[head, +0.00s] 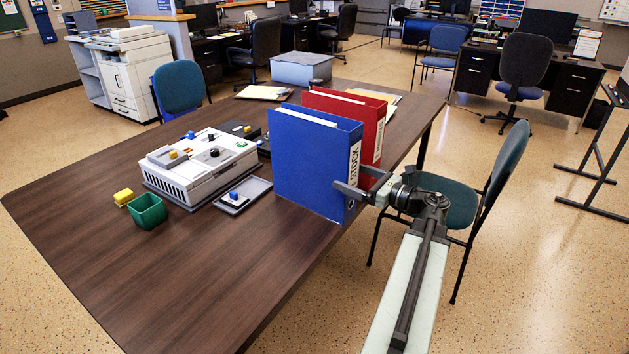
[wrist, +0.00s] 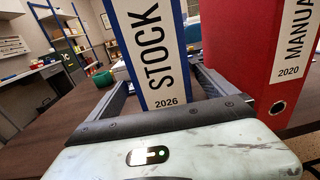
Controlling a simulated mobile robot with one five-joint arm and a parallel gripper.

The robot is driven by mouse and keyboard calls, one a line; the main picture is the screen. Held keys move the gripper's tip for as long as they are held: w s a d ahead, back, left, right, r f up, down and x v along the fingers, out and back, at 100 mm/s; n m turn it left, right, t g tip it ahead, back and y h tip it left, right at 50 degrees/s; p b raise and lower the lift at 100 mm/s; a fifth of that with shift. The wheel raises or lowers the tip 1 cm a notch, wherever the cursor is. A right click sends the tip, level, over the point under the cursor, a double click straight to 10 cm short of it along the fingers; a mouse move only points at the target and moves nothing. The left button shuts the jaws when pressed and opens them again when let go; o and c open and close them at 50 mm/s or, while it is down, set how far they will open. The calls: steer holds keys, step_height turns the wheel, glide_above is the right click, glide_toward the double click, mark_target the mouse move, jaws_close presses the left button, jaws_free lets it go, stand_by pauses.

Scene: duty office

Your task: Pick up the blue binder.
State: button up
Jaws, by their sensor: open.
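The blue binder (head: 312,165) stands upright on the brown table, its white spine label reading STOCK facing my arm. In the wrist view the blue binder (wrist: 156,55) stands straight ahead, its spine between my two fingers. My gripper (head: 362,182) is open at the binder's spine, in the lower part of its height. In the wrist view my gripper (wrist: 160,95) has one finger on each side of the spine; whether either finger touches it I cannot tell. The fingertips are partly hidden by the binders.
A red binder (head: 353,118) stands close behind the blue one; it is close on the right in the wrist view (wrist: 262,60). A grey machine (head: 202,166), a small tray (head: 257,184) and a green cup (head: 147,211) are left of the binders. The table's front left is clear.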

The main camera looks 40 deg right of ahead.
mark_target(313, 163)
steer(key=shift+w+f, duration=0.1)
steer(key=shift+w, duration=0.25)
steer(key=w, duration=0.4)
steer(key=w+a, duration=0.1)
steer(key=w, duration=0.2)
steer(key=shift+a+p, duration=0.1)
steer(key=shift+p, duration=0.2)
steer(key=shift+r, duration=0.2)
jaws_close()
